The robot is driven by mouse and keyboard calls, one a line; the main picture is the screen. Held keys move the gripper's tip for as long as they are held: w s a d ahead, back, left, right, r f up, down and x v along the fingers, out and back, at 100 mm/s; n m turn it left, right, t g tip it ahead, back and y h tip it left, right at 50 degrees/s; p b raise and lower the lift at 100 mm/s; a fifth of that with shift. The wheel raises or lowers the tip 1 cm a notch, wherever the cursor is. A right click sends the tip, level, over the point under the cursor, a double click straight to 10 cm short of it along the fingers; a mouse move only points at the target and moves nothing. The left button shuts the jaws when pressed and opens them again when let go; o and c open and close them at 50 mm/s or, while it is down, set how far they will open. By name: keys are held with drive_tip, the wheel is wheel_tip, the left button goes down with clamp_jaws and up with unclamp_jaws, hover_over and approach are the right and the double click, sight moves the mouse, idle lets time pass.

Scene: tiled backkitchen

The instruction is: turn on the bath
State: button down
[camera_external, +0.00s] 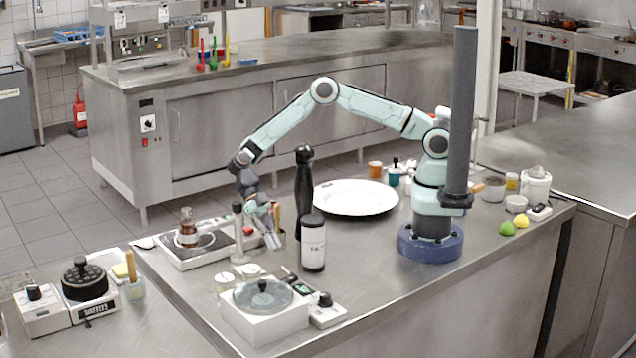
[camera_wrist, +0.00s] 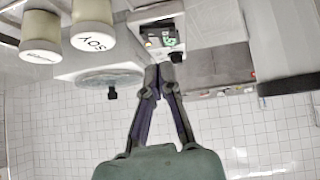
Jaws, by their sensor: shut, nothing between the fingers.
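The likely bath (camera_external: 262,322) is a white box with a round glass lid (camera_external: 263,296), near the front edge of the steel counter. Beside it is a small white control unit (camera_external: 328,318) with a black knob (camera_external: 325,299). In the wrist view the bath (camera_wrist: 68,66) is left of the fingertips, and a white unit with a small green-lit display (camera_wrist: 170,41) and a black knob (camera_wrist: 176,57) lies just beyond them. My gripper (camera_external: 275,243) is shut and empty, pointing down above the counter behind the bath; its fingertips (camera_wrist: 165,70) also show. Contact with the knob cannot be told.
A dark tall mill (camera_external: 304,185) and a labelled black-topped jar (camera_external: 313,245) stand close right of my gripper. A hotplate (camera_external: 185,250) with a brown flask is left. Small jars (camera_wrist: 92,28) sit beside the bath. A white plate (camera_external: 355,197) lies behind.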

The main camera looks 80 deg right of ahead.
drive_tip(key=v, duration=0.5)
drive_tip(key=shift+w+d+r, duration=0.1)
drive_tip(key=shift+d+r, duration=0.1)
